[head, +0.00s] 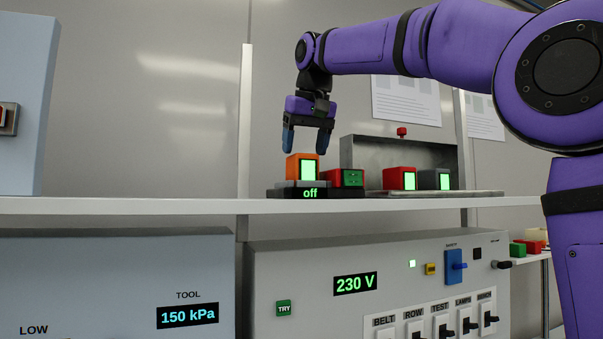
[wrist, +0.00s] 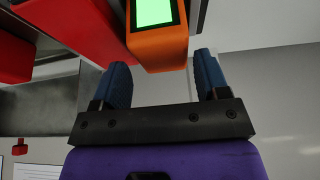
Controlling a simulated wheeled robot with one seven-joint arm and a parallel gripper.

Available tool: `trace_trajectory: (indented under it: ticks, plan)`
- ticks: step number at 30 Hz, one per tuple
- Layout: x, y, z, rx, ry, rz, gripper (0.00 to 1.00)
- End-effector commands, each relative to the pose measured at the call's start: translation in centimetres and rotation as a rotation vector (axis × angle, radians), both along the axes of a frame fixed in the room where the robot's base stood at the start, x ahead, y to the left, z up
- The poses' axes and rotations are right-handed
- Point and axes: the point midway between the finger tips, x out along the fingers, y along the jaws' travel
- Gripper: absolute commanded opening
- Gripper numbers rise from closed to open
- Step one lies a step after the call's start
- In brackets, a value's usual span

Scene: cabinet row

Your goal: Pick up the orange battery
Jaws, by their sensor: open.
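The orange battery (head: 301,166) has a lit green-white screen on its front. It stands on a dark block with a display reading "off" (head: 310,193) on the shelf. My gripper (head: 307,148) points down just above the battery, with its two blue fingertips apart. In the wrist view the battery (wrist: 158,50) shows at the top, between and beyond the fingers of my gripper (wrist: 165,75). The fingers look clear of it, and nothing is held.
A red block with a green face (head: 347,178) stands close to the right of the battery. Red (head: 399,179) and grey (head: 435,179) batteries stand further right before a metal back panel (head: 368,152).

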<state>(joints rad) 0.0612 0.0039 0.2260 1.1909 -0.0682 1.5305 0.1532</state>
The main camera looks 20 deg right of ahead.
Motion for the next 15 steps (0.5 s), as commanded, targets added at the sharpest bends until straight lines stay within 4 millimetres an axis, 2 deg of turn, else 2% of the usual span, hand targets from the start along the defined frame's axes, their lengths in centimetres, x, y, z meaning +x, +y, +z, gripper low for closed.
trace_trajectory:
  ticks: [9,15]
  plan:
    - [1.7,0.3,-3.8,0.000,0.002,0.000,0.68]
    - [2.0,0.3,-4.3,0.000,0.001,0.000,0.68]
